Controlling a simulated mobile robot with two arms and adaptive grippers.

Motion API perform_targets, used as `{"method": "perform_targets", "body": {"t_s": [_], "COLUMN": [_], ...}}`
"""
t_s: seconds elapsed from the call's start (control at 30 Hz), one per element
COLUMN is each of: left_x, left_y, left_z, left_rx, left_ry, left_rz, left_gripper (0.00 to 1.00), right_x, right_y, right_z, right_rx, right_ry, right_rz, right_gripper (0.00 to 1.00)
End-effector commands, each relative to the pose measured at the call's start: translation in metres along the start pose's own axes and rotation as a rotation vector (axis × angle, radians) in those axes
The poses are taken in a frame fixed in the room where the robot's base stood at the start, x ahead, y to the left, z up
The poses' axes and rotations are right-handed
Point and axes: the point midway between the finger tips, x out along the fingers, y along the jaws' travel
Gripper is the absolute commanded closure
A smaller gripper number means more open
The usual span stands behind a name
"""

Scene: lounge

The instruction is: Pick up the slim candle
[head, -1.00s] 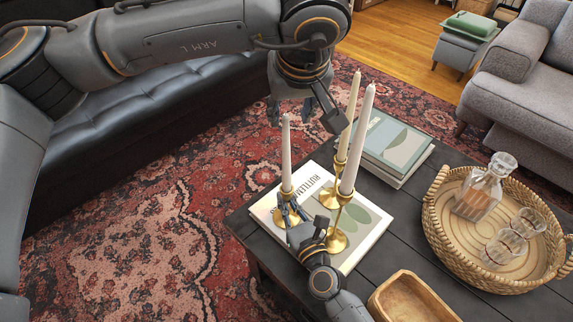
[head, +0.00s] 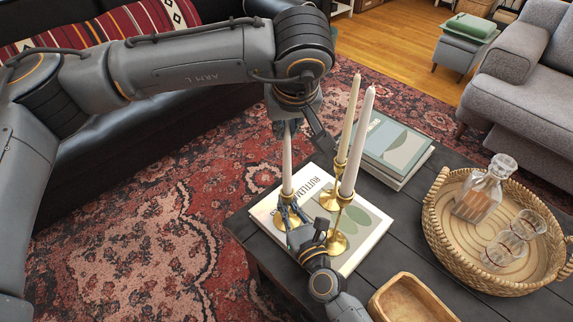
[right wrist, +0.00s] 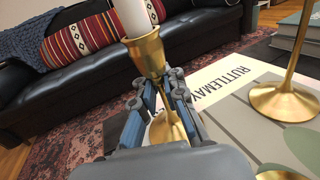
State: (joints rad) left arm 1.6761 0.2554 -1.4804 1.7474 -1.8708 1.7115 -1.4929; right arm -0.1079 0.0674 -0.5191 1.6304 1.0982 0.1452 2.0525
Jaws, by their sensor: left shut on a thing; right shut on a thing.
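The slim white candle (head: 287,168) stands upright in the shortest brass candlestick (head: 287,191), at the left of a group of candlesticks. My left gripper (head: 288,132) comes down from above and is shut on the candle's upper end, hiding its tip. My right gripper (head: 288,208) is low at the candlestick and shut on its stem. In the right wrist view the candle (right wrist: 133,18) sits in the brass cup (right wrist: 148,54) above the fingers of my right gripper (right wrist: 163,88). The candlestick's base is largely hidden in the head view.
Two taller brass candlesticks with white candles (head: 352,120) (head: 360,140) stand close on the right, on a large book (head: 365,240). Stacked books (head: 395,145) lie behind. A wicker tray (head: 432,225) with decanter and glasses and a wooden bowl (head: 410,300) are further right.

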Motion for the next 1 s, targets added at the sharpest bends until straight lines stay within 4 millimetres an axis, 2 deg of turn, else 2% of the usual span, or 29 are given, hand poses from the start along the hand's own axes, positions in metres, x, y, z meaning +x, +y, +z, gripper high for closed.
{"method": "perform_targets", "body": {"t_s": [0.17,0.27,0.5,0.7,1.0], "left_x": [-0.002,-0.010,-0.054,-0.083,-0.092], "left_y": [0.000,0.001,0.001,0.000,0.000], "left_z": [-0.001,-0.005,-0.025,-0.037,-0.041], "left_rx": [0.000,-0.002,-0.002,-0.001,0.001], "left_ry": [0.001,0.003,0.005,0.003,0.000], "left_rz": [0.001,0.002,0.002,0.001,0.001], "left_gripper": [1.00,1.00,1.00,1.00,1.00], "right_x": [0.000,0.000,0.000,0.000,0.000], "right_y": [0.000,0.000,0.000,0.000,0.000], "right_z": [0.001,0.001,0.001,0.001,0.001], "right_rx": [0.000,0.000,0.000,0.000,0.000], "right_ry": [-0.001,-0.001,-0.001,-0.001,-0.001], "right_rz": [0.000,0.000,0.000,0.000,0.000], "right_gripper": [1.00,1.00,1.00,1.00,1.00]}}
